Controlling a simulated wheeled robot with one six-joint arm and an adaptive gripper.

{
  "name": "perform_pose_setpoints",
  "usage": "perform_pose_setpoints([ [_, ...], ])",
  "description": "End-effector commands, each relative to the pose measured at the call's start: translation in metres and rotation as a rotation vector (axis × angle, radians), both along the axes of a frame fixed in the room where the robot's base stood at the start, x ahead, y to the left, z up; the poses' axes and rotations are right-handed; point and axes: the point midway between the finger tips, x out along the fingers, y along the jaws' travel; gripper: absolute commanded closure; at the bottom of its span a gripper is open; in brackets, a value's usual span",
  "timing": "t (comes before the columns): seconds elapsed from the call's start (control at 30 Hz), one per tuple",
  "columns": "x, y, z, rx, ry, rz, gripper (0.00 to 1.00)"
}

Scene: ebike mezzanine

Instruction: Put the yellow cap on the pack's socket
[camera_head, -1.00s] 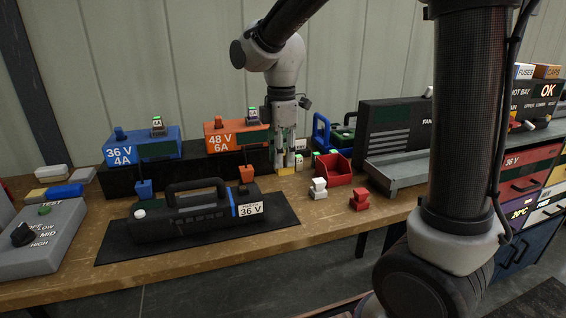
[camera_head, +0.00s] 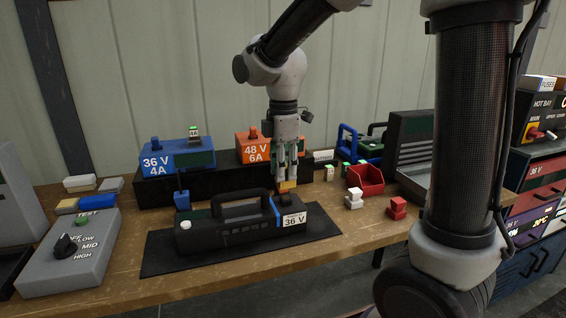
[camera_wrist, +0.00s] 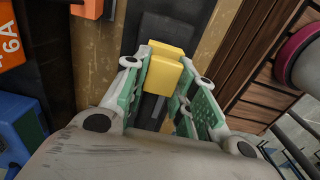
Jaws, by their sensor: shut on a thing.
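The yellow cap (camera_head: 287,186) is between the fingers of my gripper (camera_head: 286,177), just above the right end of the black pack (camera_head: 235,236). In the wrist view, the blocky yellow cap (camera_wrist: 163,72) sits between the green finger pads of my gripper (camera_wrist: 165,92), with dark surface beyond it. The pack lies on a dark mat (camera_head: 160,256), with its handle up, a blue band and a 36 V label at its right end. I cannot make out the socket; the cap and fingers cover that area. Whether the cap touches the pack is unclear.
A blue 36 V charger (camera_head: 175,160) and an orange 48 V charger (camera_head: 254,149) stand behind the pack. A grey test box (camera_head: 62,262) is at left.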

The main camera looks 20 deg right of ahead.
Motion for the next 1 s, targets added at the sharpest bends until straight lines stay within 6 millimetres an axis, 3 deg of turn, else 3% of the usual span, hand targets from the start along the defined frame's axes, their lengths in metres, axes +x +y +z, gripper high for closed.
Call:
perform_pose_setpoints([
  [1.0,0.0,0.0,-0.051,0.0,0.001,0.0,0.93],
])
